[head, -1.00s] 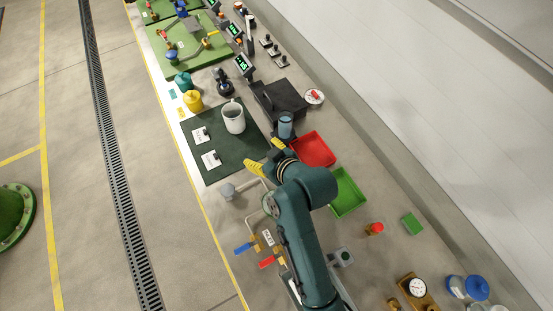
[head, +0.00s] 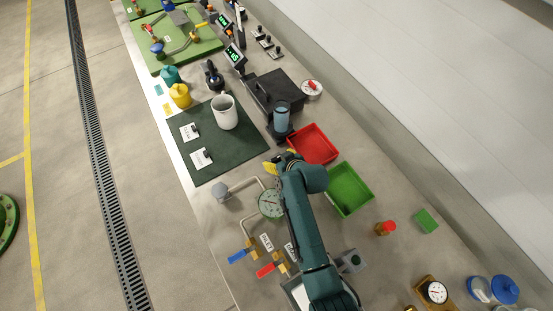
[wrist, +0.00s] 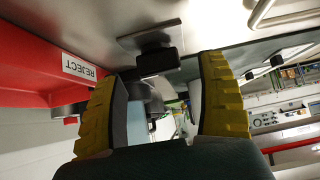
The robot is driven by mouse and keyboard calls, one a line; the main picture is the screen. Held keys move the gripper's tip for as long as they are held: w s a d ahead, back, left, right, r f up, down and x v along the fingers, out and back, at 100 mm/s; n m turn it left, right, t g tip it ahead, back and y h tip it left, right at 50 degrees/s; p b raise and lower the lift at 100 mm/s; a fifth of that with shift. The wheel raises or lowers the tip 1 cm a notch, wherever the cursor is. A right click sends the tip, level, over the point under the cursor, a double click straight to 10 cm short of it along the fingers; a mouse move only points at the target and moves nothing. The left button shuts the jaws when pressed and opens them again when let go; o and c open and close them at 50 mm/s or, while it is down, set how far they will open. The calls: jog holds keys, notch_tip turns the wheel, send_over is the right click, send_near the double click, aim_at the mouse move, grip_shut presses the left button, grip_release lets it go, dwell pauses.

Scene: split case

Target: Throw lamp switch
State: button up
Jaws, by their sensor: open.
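I cannot tell which, if either, is the lamp switch. Several black toggles (head: 267,41) stand farther off. My gripper (head: 281,161) is over the bench between the mat's near right corner and the red tray (head: 325,153), apart from both plates. In the wrist view my gripper (wrist: 165,100) is open, its yellow fingers spread with nothing held between them.
A green tray (head: 349,190) is to the right. A gauge (head: 271,203) with pipes and a blue valve handle (head: 237,256) lies nearer. The wrist view shows the red tray's REJECT label (wrist: 79,68).

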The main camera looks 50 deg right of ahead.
jog(key=shift+x, duration=1.05)
jog(key=c, duration=1.2)
